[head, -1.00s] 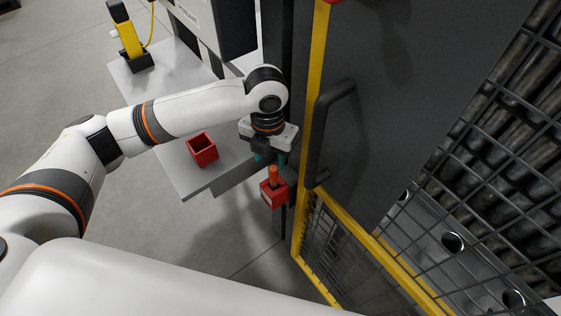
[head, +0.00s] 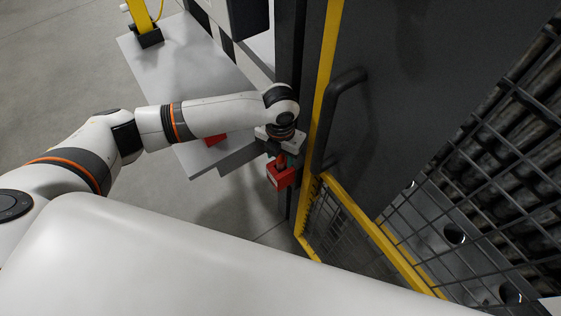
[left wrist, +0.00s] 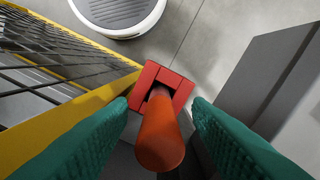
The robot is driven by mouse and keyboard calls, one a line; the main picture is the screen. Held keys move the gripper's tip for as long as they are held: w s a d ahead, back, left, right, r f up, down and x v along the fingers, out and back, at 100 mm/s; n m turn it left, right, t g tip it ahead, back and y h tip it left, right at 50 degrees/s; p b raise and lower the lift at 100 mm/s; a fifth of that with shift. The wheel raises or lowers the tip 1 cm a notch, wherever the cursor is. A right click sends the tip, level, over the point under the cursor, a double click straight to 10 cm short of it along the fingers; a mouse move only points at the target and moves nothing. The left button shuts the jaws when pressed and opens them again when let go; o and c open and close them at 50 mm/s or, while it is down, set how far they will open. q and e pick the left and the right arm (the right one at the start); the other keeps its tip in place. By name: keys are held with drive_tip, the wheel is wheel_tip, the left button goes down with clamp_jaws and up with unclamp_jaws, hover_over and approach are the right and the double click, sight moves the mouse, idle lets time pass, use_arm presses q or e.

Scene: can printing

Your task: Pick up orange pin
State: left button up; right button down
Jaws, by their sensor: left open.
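The orange pin (left wrist: 160,132) stands in a red holder (left wrist: 168,82) in the left wrist view, its end toward the camera. My left gripper (left wrist: 162,110) is open, with one green finger on each side of the pin and gaps to both. In the head view the left gripper (head: 282,156) is directly above the red holder (head: 281,176), which is fixed at the dark post beside the yellow-framed door. The pin is mostly hidden by the gripper there. My right gripper is in neither view.
A grey table (head: 160,75) holds a red open box (head: 215,139), partly hidden behind my arm, and a yellow device (head: 140,18) on a dark base. A black door handle (head: 337,115) and the yellow door frame (head: 325,80) are close right of the gripper.

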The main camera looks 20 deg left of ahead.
use_arm(q)
wheel_tip(320, 180, down, 2)
drive_tip(key=shift+f, duration=0.1)
clamp_jaws()
drive_tip(key=shift+w+r, duration=0.1)
drive_tip(key=shift+r, duration=0.1)
